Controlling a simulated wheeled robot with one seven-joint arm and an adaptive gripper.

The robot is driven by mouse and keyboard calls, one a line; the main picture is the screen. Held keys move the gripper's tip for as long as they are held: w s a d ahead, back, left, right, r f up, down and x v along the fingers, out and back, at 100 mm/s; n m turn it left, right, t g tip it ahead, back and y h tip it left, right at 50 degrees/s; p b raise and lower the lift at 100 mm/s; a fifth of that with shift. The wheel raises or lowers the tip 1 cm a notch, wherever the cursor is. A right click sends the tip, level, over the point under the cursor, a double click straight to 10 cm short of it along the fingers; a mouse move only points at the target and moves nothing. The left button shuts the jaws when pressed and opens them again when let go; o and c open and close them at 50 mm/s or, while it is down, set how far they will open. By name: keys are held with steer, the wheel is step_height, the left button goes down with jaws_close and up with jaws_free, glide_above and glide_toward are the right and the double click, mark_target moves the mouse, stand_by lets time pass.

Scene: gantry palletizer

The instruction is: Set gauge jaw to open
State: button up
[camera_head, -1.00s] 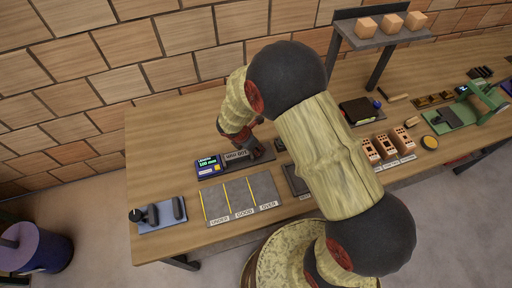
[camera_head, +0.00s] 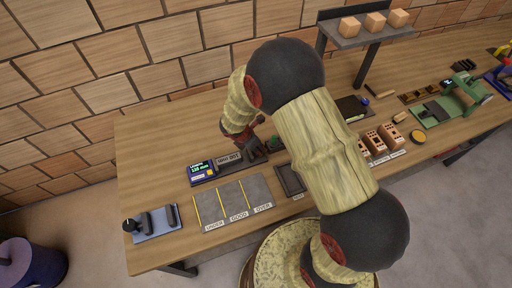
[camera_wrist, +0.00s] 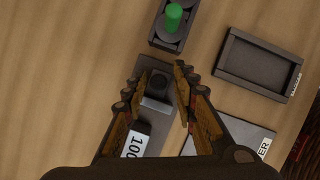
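The length gauge (camera_head: 201,170) is a dark blue unit with a lit display near the middle of the table; its digits are too small to read surely. A labelled grey block (camera_head: 228,159) lies on its rail, and its white "100" label (camera_wrist: 135,141) shows in the wrist view. The gauge jaw appears to be the dark block with a round knob (camera_wrist: 159,84) on the rail. My gripper (camera_head: 251,151) is over the rail's right end. In the wrist view, my gripper (camera_wrist: 160,72) is open, with its fingertips on either side of the knob; contact cannot be told.
A dark box with a green button (camera_wrist: 173,17) stands just beyond the rail. An empty dark tray (camera_head: 291,180) and the UNDER/GOOD/OVER mat (camera_head: 232,202) lie in front. A clamp-like fixture (camera_head: 152,222) is at the left. Bricks (camera_head: 378,140) stand at the right.

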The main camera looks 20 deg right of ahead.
steer(key=shift+o, duration=0.7)
steer(key=shift+a, duration=0.1)
steer(key=shift+r, duration=0.1)
steer(key=shift+a+r, duration=0.2)
steer(key=shift+r, duration=0.1)
steer(key=v, duration=1.1)
